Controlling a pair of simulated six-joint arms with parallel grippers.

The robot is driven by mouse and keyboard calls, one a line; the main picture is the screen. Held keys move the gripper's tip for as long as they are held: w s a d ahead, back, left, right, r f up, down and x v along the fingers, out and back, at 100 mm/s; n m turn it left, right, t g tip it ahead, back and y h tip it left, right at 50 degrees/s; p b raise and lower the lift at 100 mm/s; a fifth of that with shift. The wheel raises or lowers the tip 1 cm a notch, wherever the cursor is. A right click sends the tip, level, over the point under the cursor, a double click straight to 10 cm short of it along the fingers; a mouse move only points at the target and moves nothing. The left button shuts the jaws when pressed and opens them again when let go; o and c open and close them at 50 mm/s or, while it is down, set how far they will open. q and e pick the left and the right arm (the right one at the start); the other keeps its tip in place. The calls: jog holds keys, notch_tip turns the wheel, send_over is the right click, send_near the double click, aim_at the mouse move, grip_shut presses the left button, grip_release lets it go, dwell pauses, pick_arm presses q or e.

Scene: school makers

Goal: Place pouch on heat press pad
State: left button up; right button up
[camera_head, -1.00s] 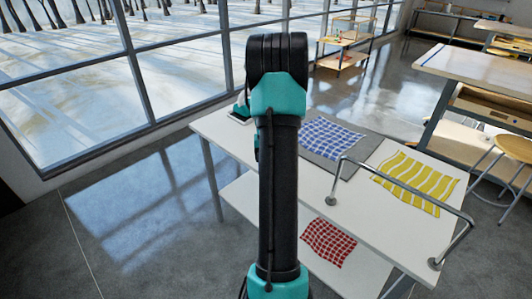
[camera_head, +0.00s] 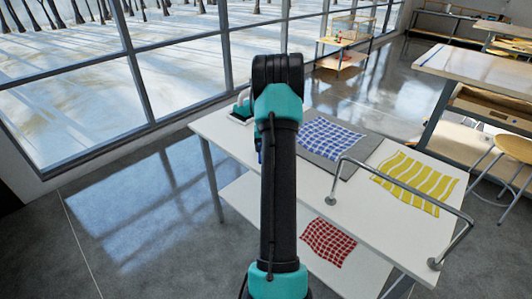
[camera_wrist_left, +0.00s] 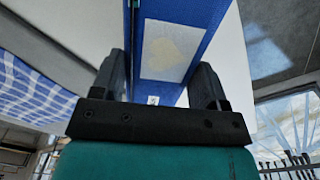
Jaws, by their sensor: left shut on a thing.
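In the left wrist view, a blue pouch (camera_wrist_left: 206,15) with a white label and a pale yellow heart sits between the fingers of my left gripper (camera_wrist_left: 162,82), which is shut on it. In the head view my own arm hides the gripper and most of the pouch; only a sliver of blue shows left of the arm. A flat grey pad (camera_head: 349,166) lies on the white table, and a blue checked cloth (camera_head: 330,137) lies on it. I cannot tell for certain that this is the heat press pad. My right gripper is not in view.
A small teal and white item (camera_head: 241,112) stands at the table's far left corner. A yellow striped cloth (camera_head: 414,184) lies at the right, near a metal rail (camera_head: 402,186). A red checked cloth (camera_head: 328,243) lies on the lower shelf. The tabletop (camera_head: 312,203) has bare room in front.

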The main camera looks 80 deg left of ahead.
pick_arm(q)
jog(key=shift+f, duration=1.4)
jog(key=shift+f, duration=0.1)
jog(key=o, duration=0.9)
notch_tip(320, 180, up, 12)
jog(key=shift+r, duration=0.15)
jog(key=shift+o, duration=0.2)
